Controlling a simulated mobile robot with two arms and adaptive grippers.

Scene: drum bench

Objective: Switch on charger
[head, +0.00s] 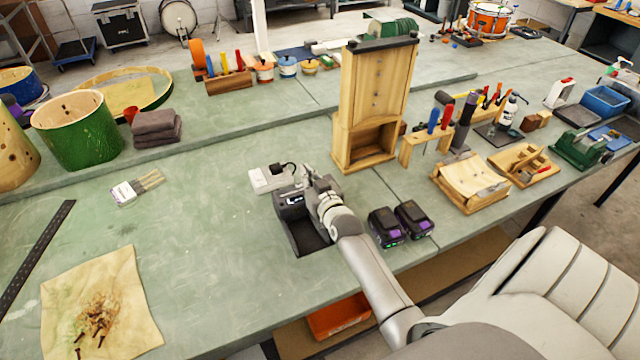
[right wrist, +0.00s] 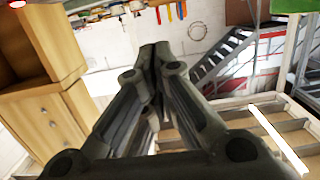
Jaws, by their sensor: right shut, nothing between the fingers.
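The charger (head: 306,239) is a dark box on the green bench, near its front edge. A small pale-lit panel shows on its left part. My right gripper (head: 308,178) is over the charger's back right part and hides some of it; I cannot tell whether it touches. In the right wrist view its fingers (right wrist: 155,58) meet at the tips, shut and empty. The charger is not visible there. A white socket strip (head: 262,182) with a black plug and cable lies just behind the charger. My left gripper is not in view.
Two black-and-purple battery packs (head: 385,226) sit right of the charger. A tall wooden cabinet (head: 375,95) stands behind them. A brush (head: 138,187) and a stained cloth (head: 100,300) lie left. The bench left of the charger is mostly clear.

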